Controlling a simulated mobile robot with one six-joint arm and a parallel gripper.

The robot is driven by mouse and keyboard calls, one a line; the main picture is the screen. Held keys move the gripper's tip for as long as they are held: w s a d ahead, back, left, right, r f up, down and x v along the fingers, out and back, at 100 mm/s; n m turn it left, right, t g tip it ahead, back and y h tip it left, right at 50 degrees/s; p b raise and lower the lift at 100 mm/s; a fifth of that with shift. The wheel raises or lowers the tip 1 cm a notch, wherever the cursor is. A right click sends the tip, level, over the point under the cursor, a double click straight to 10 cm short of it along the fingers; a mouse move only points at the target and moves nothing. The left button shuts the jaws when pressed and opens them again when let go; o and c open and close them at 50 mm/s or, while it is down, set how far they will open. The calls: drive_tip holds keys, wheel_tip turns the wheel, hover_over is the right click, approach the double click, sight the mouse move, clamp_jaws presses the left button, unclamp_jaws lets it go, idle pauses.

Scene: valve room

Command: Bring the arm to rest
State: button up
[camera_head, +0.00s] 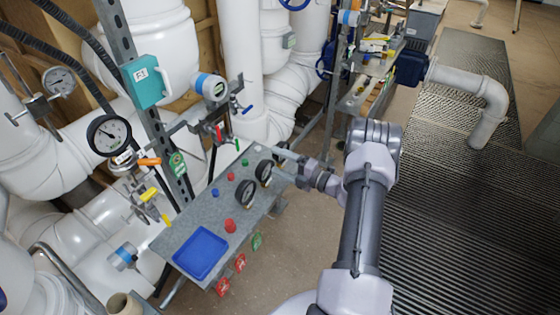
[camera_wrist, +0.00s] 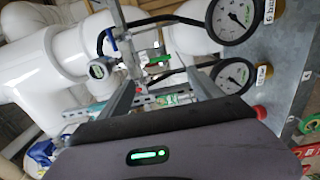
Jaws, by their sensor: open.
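My arm (camera_head: 362,215) reaches forward from the bottom of the head view and bends left at its far end. My gripper (camera_head: 281,163) points left at the right edge of the grey metal bench (camera_head: 205,215). It is open, and nothing shows between its fingers. In the wrist view my gripper (camera_wrist: 160,78) has its two fingers apart. Two black-rimmed gauges stand on the bench near the fingers: the far gauge (camera_head: 264,172) and the near gauge (camera_head: 246,192). I cannot tell from these views whether the fingertips touch anything.
The bench holds a blue tray (camera_head: 201,253) and several small coloured knobs. White pipes (camera_head: 243,70), a wall gauge (camera_head: 108,135) and a teal box (camera_head: 147,80) stand behind it. A shelf (camera_head: 368,90) is beyond the arm.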

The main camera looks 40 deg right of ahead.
drive_tip(key=shift+s, duration=0.2)
drive_tip(key=a+r+n+g+y+b, duration=0.1)
drive_tip(key=a+r+n+g+y, duration=0.25)
drive_tip(key=a+r+n, duration=0.45)
drive_tip(key=a+r+n+g+y+b, duration=0.2)
drive_tip(key=a+r+n+g, duration=0.15)
drive_tip(key=a+n, duration=0.4)
drive_tip(key=s+a+r+n+g+h+b, duration=0.1)
drive_tip(key=s+a+r+n+g, duration=0.15)
drive_tip(key=s+a+n, duration=0.35)
drive_tip(key=s+a+r+n+g+h, duration=0.15)
drive_tip(key=a+n+g, duration=0.25)
drive_tip(key=a, duration=0.5)
drive_tip(key=s+a+r+n+t+h+b, duration=0.1)
drive_tip(key=s+n+h, duration=0.2)
drive_tip(key=s+n, duration=0.6)
drive_tip(key=s+a+r+n+t+h+b, duration=0.1)
drive_tip(key=s+n+h, duration=0.3)
drive_tip(key=s+n, duration=0.5)
drive_tip(key=shift+s+a+n+b, duration=0.35)
drive_tip(key=shift+n+b, duration=0.4)
drive_tip(key=shift+n, duration=0.5)
